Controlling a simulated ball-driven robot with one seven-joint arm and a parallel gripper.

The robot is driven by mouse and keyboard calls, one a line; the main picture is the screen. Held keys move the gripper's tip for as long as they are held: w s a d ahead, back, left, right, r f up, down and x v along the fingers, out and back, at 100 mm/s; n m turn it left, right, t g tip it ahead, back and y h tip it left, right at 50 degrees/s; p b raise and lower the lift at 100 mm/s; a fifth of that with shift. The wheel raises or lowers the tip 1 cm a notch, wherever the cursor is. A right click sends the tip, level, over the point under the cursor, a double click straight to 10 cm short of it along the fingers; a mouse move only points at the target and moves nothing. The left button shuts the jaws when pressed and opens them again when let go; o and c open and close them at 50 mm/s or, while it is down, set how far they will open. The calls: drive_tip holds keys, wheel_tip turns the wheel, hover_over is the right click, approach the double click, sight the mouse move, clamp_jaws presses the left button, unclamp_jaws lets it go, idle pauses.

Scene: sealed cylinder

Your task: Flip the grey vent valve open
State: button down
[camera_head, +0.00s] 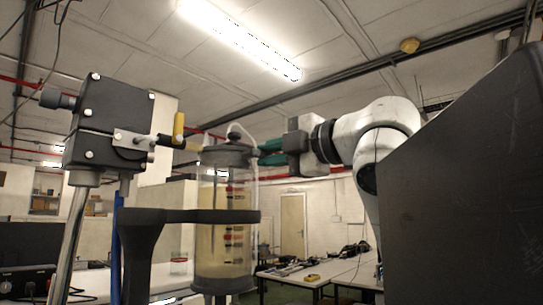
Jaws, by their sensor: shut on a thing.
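A clear sealed cylinder (210,235) with a dark grey lid (226,153) stands upright in front of me, with pale liquid inside and coloured marks on its wall. My gripper (263,153) reaches in from the right at lid height. Its green fingers are shut at the right edge of the lid, on what appears to be the grey vent valve. The fingers hide the valve, so I cannot tell which way its lever points. A yellow handle (179,129) stands upright on a fitting left of the lid.
A dark box-shaped unit (110,112) on a metal post stands left of the cylinder. A dark bracket (165,216) rings the cylinder. A clear tube arches over the lid. Tables (330,270) with clutter stand behind at right. The air above the lid is open.

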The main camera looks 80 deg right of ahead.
drive_tip(key=c, duration=1.1)
unclamp_jaws()
drive_tip(key=b+v, duration=0.2)
drive_tip(key=v, duration=0.8)
drive_tip(key=shift+s+a+b, duration=0.2)
drive_tip(key=shift+s+b, duration=0.15)
drive_tip(key=shift+b, duration=0.05)
